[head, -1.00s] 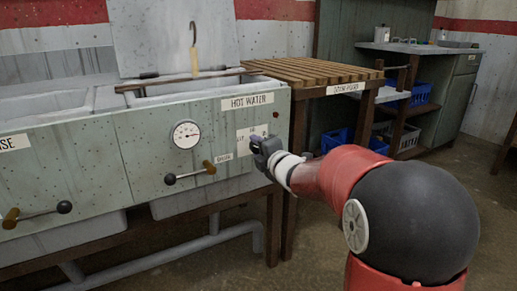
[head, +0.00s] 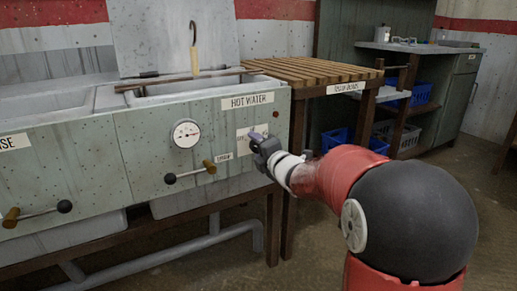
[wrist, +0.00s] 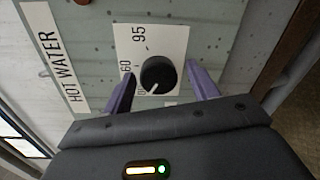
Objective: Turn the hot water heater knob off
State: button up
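The hot water heater knob (wrist: 158,75) is a round black dial with a white pointer line on a white plate marked 60 and 95. In the wrist view its pointer points down and left, toward a partly hidden mark below the 60. My gripper (wrist: 160,88) is open, with one purple finger on each side of the knob and gaps visible between fingers and knob. In the head view my gripper (head: 258,141) is at the right end of the sink front, hiding the knob. The HOT WATER label (head: 247,102) is just above.
A round gauge (head: 186,134) and a lever with a wooden grip (head: 190,174) are on the panel left of my gripper. A slatted wooden rack (head: 318,72) stands to the right. Blue crates (head: 421,92) are on shelves behind. Open floor lies in front.

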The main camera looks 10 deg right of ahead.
jog(key=v, duration=0.8)
dwell(0.4)
jog(key=s+d+f+m+g+h, duration=0.1)
jog(key=s+d+m+g+h, duration=0.15)
jog(key=s+m, duration=0.35)
jog(key=s+d+f+m+g+h, duration=0.1)
jog(key=s+m+h, duration=0.35)
jog(key=m, duration=0.35)
jog(key=s+a+f+m+g+y, duration=0.1)
jog(key=s+a+f+m+g, duration=0.15)
jog(key=s, duration=0.45)
jog(key=s+a+f+m+g, duration=0.1)
jog(key=s+f+m+g, duration=0.1)
jog(key=s+m+g, duration=0.3)
jog(key=s+a+f+m+y, duration=0.1)
jog(key=s+a+f+m, duration=0.15)
jog(key=s, duration=0.55)
notch_tip(320, 180, up, 13)
jog(key=p, duration=1.3)
jog(key=shift+d, duration=0.35)
